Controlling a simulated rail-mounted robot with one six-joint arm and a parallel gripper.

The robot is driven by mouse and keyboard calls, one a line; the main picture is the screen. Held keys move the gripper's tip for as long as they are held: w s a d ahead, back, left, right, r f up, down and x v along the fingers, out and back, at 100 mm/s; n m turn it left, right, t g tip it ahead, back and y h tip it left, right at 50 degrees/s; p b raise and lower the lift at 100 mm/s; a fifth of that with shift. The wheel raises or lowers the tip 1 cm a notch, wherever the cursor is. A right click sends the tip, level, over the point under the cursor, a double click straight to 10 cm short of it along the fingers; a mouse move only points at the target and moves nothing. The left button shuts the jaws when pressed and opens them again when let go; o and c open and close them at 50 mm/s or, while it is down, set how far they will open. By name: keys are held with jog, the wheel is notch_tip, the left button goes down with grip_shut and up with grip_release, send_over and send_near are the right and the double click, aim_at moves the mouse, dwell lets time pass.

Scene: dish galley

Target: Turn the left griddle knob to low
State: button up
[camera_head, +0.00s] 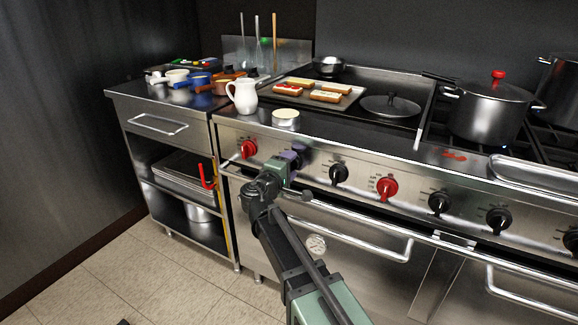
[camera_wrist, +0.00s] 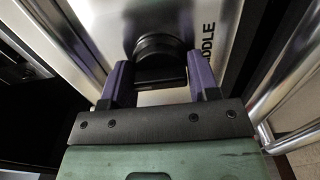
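My gripper (camera_head: 291,156) is at the griddle's front control panel, at a spot between a red knob (camera_head: 249,148) and a black knob (camera_head: 339,173). In the wrist view, a black knob (camera_wrist: 160,48) on the steel panel sits between my two purple fingers (camera_wrist: 162,82).
An oven handle rail (camera_head: 350,235) runs below the panel. Another red knob (camera_head: 387,188) and several black ones continue to the right. A white cup (camera_head: 286,117) stands on the ledge above my gripper, next to a white jug (camera_head: 243,96). A tray of toasts (camera_head: 345,101) lies behind.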

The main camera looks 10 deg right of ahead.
jog(key=shift+c, duration=0.7)
jog(key=shift+n, duration=3.4)
jog(key=o, duration=0.9)
